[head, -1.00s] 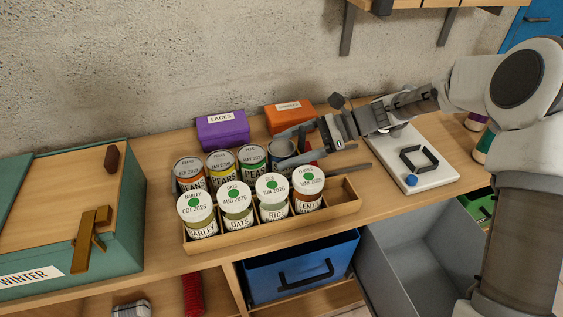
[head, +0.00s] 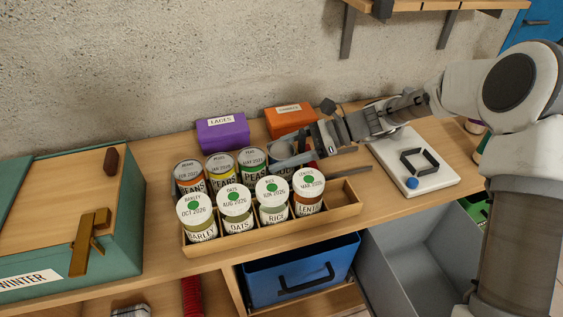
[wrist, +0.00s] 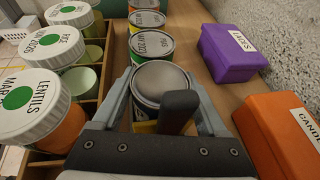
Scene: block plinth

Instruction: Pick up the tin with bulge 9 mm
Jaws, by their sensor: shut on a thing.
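A row of tins stands behind the jar tray. A pears tin (head: 222,167) and a peas tin (head: 253,163) are in it, with printed lids. At its right end is a tin with a bare grey lid (wrist: 160,82); its dark blue side (head: 281,150) shows in the head view. My gripper (head: 291,152) reaches in from the right and is shut on this tin, one finger on each side. In the wrist view, my gripper (wrist: 160,100) hides its lower front. I cannot measure a bulge or tell whether it is clear of the table.
A wooden tray (head: 342,202) of jars, including lentils (head: 308,193), stands in front. Purple (head: 222,133) and orange (head: 289,121) boxes stand behind. A white board (head: 432,182) lies right, a teal chest (head: 130,225) left. A grey bin (head: 400,250) is below the table edge.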

